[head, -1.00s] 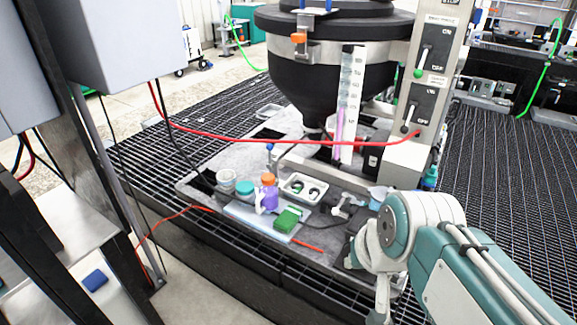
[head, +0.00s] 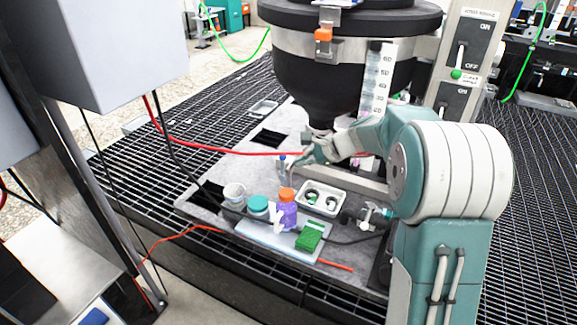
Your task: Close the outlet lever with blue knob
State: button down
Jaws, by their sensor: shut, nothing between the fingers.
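The outlet lever with blue knob (head: 282,158) stands upright on the grey base plate, below and left of the black hopper's cone, in the head view. My gripper (head: 297,162) is just to the right of the knob. It looks closed, with nothing held. Its fingers are small and partly blend with the grey plate, so I cannot tell whether they touch the lever. My wrist and forearm hide the lower part of the column and part of the area under the hopper (head: 340,75).
A red hose (head: 225,151) crosses behind my gripper. A white cup (head: 234,194), a teal-lidded jar (head: 258,207), a purple bottle (head: 287,212), a white tray (head: 320,199) and a green block (head: 310,236) stand in front. A switch panel (head: 462,50) is at the right.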

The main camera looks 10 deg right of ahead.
jog(key=w+d+f+m+t+y, duration=0.1)
jog(key=w+d+f+m, duration=0.2)
jog(key=w+f, duration=0.2)
jog(key=w+d+f+m+t, duration=0.1)
jog(key=w+d+f+m, duration=0.1)
jog(key=w+f+m, duration=0.15)
jog(key=m+t, duration=0.3)
jog(key=m, duration=0.2)
send_near(283, 166)
jog(key=x, duration=0.7)
jog(key=shift+w, duration=0.3)
